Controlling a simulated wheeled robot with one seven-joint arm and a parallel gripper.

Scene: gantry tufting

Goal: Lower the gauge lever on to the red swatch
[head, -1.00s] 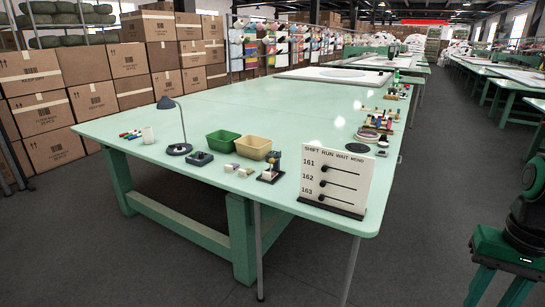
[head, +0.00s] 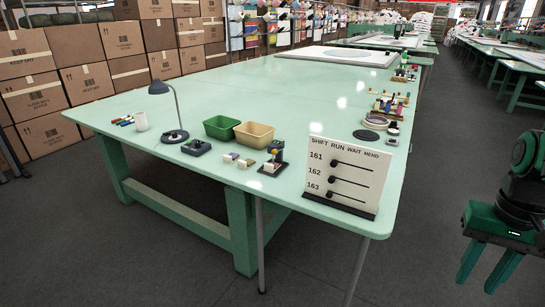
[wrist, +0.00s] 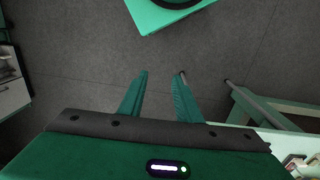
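A small dark device with a pale block and a yellowish part (head: 274,158) stands near the front edge of the green table; it looks like the gauge, but its lever is too small to make out. Small pale blocks or swatches (head: 238,160) lie just left of it. I cannot make out a red swatch for certain. My gripper (head: 476,286) is at the lower right, off the table's right side and well away from the device. Its two green fingers are apart and empty, over bare floor in the wrist view (wrist: 161,73).
A white board with black knobs (head: 345,177) stands at the table's near right corner, between my gripper and the device. The table's middle (head: 270,90) is clear.

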